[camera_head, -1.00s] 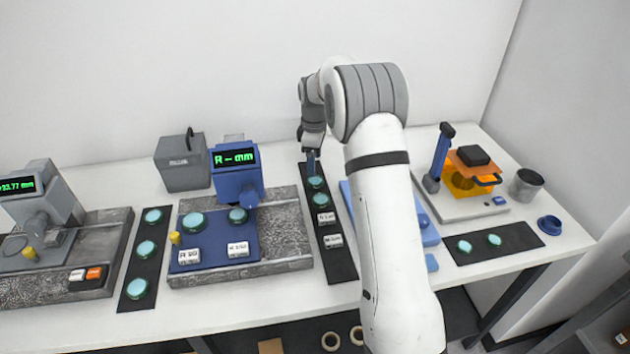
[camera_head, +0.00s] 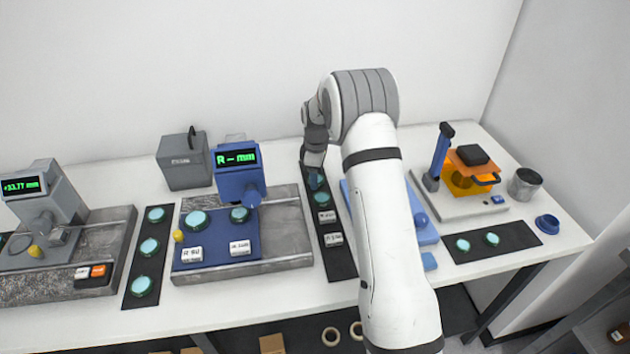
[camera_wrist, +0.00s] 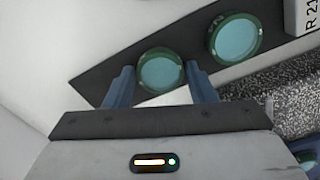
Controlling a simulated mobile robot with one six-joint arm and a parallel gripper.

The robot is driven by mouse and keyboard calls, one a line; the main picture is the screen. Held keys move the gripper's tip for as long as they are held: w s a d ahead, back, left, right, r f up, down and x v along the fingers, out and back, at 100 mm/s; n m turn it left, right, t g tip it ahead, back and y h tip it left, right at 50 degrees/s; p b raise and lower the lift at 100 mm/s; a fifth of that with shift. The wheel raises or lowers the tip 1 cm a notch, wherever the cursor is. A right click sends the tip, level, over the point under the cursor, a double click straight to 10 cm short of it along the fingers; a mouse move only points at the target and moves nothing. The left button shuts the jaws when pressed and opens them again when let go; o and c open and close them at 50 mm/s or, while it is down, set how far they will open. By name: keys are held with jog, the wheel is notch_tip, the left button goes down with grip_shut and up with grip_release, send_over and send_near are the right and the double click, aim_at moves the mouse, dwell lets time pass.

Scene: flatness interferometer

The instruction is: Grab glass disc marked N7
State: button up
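In the wrist view a round teal glass disc (camera_wrist: 160,70) with a dark green rim lies at the end of a black mat (camera_wrist: 105,70). My gripper (camera_wrist: 160,66) is open, with one blue finger on each side of this disc and slim gaps showing. A second similar disc (camera_wrist: 235,38) lies beside it on the mat. In the head view my gripper (camera_head: 316,181) is down at the far end of the middle black mat (camera_head: 340,262), mostly covering the far disc. The second disc (camera_head: 321,199) shows just in front of it. No N7 mark is readable on any disc.
White label blocks (camera_head: 327,217) stand on the same mat. A blue gauge (camera_head: 238,175) on a granite plate (camera_head: 290,235) is close on the left. A blue stand (camera_head: 425,232) is on the right, partly behind my arm. More discs lie on the left mat (camera_head: 130,300) and right mat (camera_head: 510,240).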

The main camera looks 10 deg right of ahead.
jog(key=c, duration=0.6)
jog(key=shift+r, duration=0.1)
